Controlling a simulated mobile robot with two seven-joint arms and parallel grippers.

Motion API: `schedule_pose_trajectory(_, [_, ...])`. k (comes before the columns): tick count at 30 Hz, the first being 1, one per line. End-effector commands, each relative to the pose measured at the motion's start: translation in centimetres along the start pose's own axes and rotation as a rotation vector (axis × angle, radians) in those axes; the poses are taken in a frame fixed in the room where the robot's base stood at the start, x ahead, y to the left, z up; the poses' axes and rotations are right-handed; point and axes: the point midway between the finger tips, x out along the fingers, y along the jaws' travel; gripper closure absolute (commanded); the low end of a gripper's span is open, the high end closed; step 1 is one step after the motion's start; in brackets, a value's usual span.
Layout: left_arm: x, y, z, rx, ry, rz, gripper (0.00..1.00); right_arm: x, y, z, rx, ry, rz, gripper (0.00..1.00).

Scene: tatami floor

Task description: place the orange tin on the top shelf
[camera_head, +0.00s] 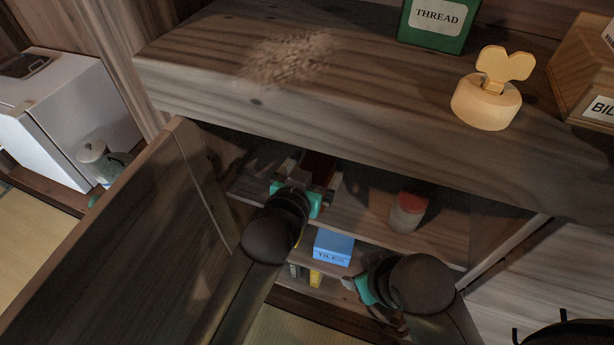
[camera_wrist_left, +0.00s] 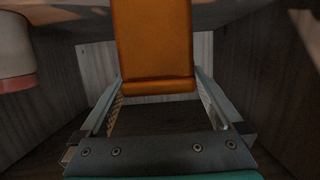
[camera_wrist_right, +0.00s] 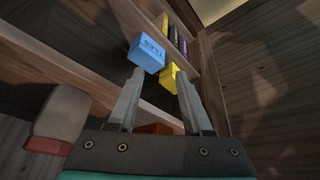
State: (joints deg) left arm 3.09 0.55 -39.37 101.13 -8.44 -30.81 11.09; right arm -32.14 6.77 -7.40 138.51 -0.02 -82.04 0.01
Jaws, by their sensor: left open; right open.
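The orange tin (camera_wrist_left: 153,42) is large in the left wrist view, its near end just past my left fingertips. In the head view the tin (camera_head: 319,164) stands on the cabinet's inner shelf (camera_head: 352,213), partly hidden by my left gripper (camera_head: 310,182). My left gripper is open, one finger toward each side of the tin; I cannot tell whether they touch it. My right gripper (camera_head: 358,284) is open and empty, lower and to the right, near the blue TILES box. An orange patch, likely the tin, shows between the right fingers in the right wrist view (camera_wrist_right: 158,129).
A red-lidded jar (camera_head: 408,212) stands right of the tin. The blue TILES box (camera_head: 333,247) and a yellow box (camera_head: 316,278) are below. The cabinet door (camera_head: 120,240) is open at left. The countertop (camera_head: 350,90) overhangs, with a green THREAD tin (camera_head: 436,25) and a cream key-shaped object (camera_head: 487,97).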

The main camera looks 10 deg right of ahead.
Motion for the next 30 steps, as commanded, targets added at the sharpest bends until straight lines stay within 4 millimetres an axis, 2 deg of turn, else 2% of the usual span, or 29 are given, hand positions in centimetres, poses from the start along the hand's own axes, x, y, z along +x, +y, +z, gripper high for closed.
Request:
schedule_pose_trajectory(8, [-2.8,0.0,-0.1,0.000,-0.003,0.000,0.00,2.7,-0.2,1.3,-0.002,-0.052,-0.005,0.50])
schedule_pose_trajectory(21, [-8.6,0.0,-0.1,0.000,-0.003,-0.001,0.00,7.1,-0.4,4.3,-0.005,-0.126,-0.009,0.50])
schedule_pose_trajectory(30, [-11.4,0.0,0.0,0.001,-0.002,-0.001,0.00,8.8,-0.4,6.1,-0.007,-0.158,-0.010,0.50])
